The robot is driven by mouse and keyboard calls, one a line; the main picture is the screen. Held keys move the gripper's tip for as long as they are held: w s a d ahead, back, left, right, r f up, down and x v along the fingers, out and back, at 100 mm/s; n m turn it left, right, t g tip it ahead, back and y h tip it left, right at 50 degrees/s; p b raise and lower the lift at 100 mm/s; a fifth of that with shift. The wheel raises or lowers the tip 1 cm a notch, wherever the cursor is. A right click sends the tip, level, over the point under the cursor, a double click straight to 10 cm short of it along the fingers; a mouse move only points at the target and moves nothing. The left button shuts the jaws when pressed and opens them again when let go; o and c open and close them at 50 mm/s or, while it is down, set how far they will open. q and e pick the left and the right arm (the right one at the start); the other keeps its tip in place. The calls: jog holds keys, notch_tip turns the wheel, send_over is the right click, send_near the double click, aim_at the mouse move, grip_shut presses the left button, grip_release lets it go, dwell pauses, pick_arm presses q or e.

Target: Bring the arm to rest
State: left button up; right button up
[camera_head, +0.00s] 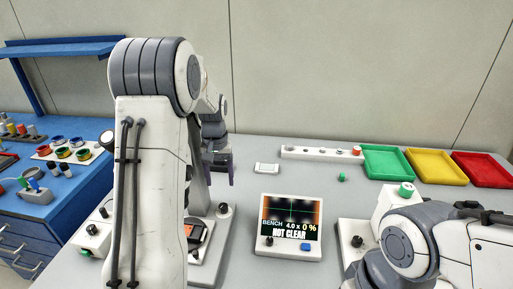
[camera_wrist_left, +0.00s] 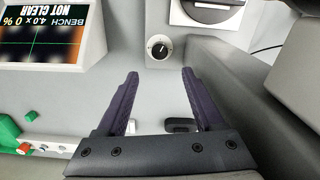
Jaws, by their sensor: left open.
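My left arm (camera_head: 150,190) rises in the left half of the head view and hides part of the bench (camera_head: 250,262) behind it. My left gripper (camera_head: 222,168) shows just beyond it, its dark purple fingers pointing down. In the left wrist view the left gripper (camera_wrist_left: 159,76) is open, with nothing between its fingers. It is over grey bench surface, near a black knob on a white block (camera_wrist_left: 159,48). My right arm (camera_head: 410,245) comes in at the lower right of the head view; its gripper is out of view.
A monitor (camera_head: 290,225) reads "BENCH 4.0 x 0 % NOT CLEAR". Green (camera_head: 387,162), yellow (camera_head: 436,166) and red trays (camera_head: 485,169) stand at the back right. A white strip (camera_head: 315,153) and a small white block (camera_head: 266,168) lie behind the monitor. Spools (camera_head: 65,152) sit on the left.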

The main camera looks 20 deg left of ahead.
pick_arm(q)
jog(key=s+d+r+m, duration=0.2)
jog(key=s+d+m, duration=0.1)
jog(key=d, duration=0.6)
jog(key=s+d+r+m, duration=0.2)
jog(key=s+d+r, duration=0.15)
jog(key=d, duration=0.65)
jog(key=s+d+m, duration=0.3)
jog(key=s+d, duration=0.1)
jog(key=s, duration=0.6)
jog(key=s+d+m+h, duration=0.1)
jog(key=s+d+m, duration=0.3)
jog(key=s, duration=0.6)
jog(key=shift+s+d+f, duration=0.15)
jog(key=shift+d+f, duration=0.2)
jog(key=shift+d, duration=0.45)
